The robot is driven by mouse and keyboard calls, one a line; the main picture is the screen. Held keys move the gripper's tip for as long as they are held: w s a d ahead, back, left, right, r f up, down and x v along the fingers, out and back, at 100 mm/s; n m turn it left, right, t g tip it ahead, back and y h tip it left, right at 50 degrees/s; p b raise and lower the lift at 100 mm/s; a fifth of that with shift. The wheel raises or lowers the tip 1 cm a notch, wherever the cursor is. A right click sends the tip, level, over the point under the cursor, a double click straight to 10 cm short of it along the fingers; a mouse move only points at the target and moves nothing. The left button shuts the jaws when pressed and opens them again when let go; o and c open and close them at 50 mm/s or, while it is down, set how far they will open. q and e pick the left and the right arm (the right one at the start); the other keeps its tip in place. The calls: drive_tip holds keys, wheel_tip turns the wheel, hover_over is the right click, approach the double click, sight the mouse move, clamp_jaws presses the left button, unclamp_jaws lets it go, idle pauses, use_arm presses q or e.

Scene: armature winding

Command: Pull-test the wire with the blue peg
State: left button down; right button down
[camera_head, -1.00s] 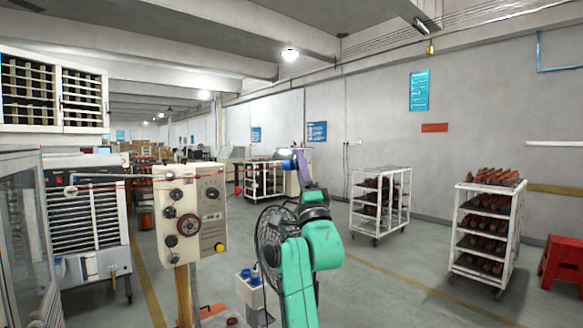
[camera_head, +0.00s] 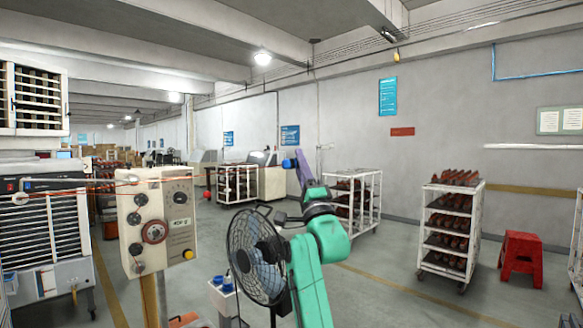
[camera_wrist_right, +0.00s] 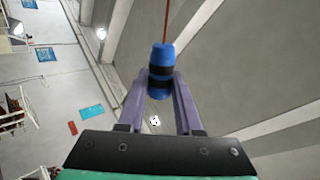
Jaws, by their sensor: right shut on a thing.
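The blue peg (camera_head: 289,163) is held between the purple fingers of my right gripper (camera_head: 299,163), raised in front of the far wall. In the right wrist view the peg (camera_wrist_right: 159,56) stands upright, blue with black bands, and the fingers (camera_wrist_right: 161,88) close on it from both sides. A thin red wire (camera_wrist_right: 167,21) runs from the peg's top out of the picture. In the head view a red wire (camera_head: 75,188) passes along the left, in front of the beige control box (camera_head: 154,222). My left gripper is out of view.
A black fan (camera_head: 256,256) stands beside my right arm. White wheeled racks (camera_head: 451,228) with brown parts and a red stool (camera_head: 521,258) stand on the right. A blue-and-white item (camera_head: 221,285) sits below the fan. Open floor lies between.

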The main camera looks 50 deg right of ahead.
drive_tip(key=shift+s+d+r+b, duration=0.15)
drive_tip(key=shift+s+d, duration=0.3)
drive_tip(key=shift+d, duration=0.3)
drive_tip(key=shift+s+d+b, duration=0.15)
drive_tip(key=shift+s+d, duration=0.35)
drive_tip(key=shift+d, duration=0.3)
drive_tip(key=shift+s+d+r+b, duration=0.15)
drive_tip(key=shift+s+d, duration=0.3)
drive_tip(key=shift+d, duration=0.3)
drive_tip(key=w+a+f, duration=0.1)
drive_tip(key=w+a, duration=0.4)
drive_tip(key=a, duration=0.3)
drive_tip(key=shift+a+p, duration=0.35)
drive_tip(key=shift+p, duration=0.05)
drive_tip(key=shift+w, duration=0.1)
